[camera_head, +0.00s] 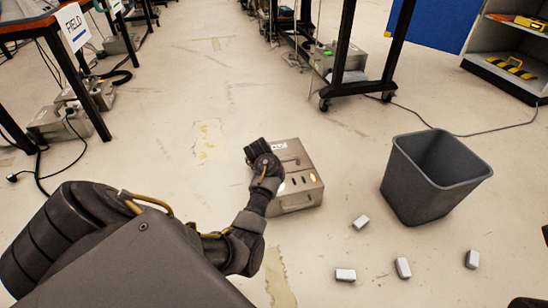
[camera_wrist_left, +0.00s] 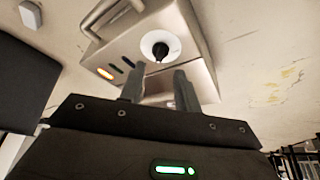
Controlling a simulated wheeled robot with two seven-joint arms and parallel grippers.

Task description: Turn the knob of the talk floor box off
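The talk floor box (camera_head: 308,160) is a beige metal case with a handle, standing on the floor. In the left wrist view the box (camera_wrist_left: 190,35) shows a black knob (camera_wrist_left: 160,52) on a round white dial, beside dark slots and a lit orange lamp (camera_wrist_left: 105,73). My left gripper (camera_head: 258,150) is over the box's left side in the head view and hides part of it. In the left wrist view its two fingers (camera_wrist_left: 158,82) are apart with nothing between them, and the knob shows just beyond their tips. Whether they touch the box is unclear. My right gripper is not visible.
A grey bin (camera_head: 420,185) stands right of the box. Several small white blocks (camera_head: 345,274) lie on the floor in front of it. A wheeled rack (camera_head: 350,85) stands behind. A table (camera_head: 40,25) and more metal boxes are at left. The floor left of the box is clear.

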